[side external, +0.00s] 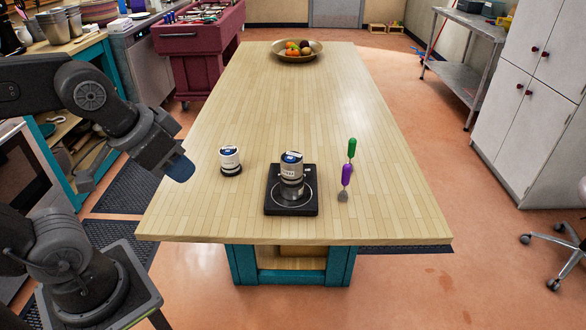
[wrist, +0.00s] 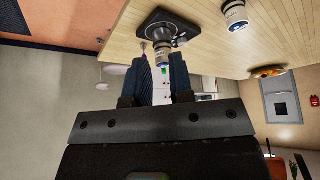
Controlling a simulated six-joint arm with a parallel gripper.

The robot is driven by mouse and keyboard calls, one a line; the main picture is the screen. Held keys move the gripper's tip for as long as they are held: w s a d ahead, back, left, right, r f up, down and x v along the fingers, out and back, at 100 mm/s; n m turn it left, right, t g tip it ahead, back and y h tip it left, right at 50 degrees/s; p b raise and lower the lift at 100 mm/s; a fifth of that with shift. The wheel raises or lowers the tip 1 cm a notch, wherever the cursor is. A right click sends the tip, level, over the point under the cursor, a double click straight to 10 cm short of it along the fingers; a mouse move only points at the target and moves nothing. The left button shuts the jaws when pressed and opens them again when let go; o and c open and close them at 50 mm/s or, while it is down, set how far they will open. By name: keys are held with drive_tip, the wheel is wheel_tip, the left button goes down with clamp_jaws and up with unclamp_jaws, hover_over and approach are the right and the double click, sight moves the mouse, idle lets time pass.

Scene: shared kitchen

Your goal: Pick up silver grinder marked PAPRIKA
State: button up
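Two silver grinders with dark blue tops and white labels are on the wooden table. One grinder (side external: 291,173) stands upright on a black square plate (side external: 273,202); it also shows in the wrist view (wrist: 163,55). The other grinder (side external: 230,158) stands on the table to its left and shows in the wrist view (wrist: 235,14). The lettering is too small to tell which reads PAPRIKA. My gripper (side external: 181,168) is above the table's left edge, left of both grinders and apart from them. In the wrist view my gripper (wrist: 160,70) has its blue fingers apart with nothing held.
A green-handled tool (side external: 351,148) and a purple-handled spatula (side external: 345,178) lie right of the plate. A fruit bowl (side external: 296,57) sits at the far end of the table (side external: 270,105). The middle of the table is clear.

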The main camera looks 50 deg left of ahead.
drive_tip(key=o, duration=1.1)
drive_tip(key=w+r+m+g, duration=0.2)
drive_tip(key=w+r+m, duration=0.1)
drive_tip(key=w+m, duration=0.25)
drive_tip(key=m+g, duration=0.4)
drive_tip(key=m, duration=1)
hover_over(291, 155)
drive_tip(key=f, duration=0.2)
drive_tip(key=shift+n+t, duration=0.25)
drive_tip(key=shift+t, duration=0.05)
wheel_tip(291, 155, down, 13)
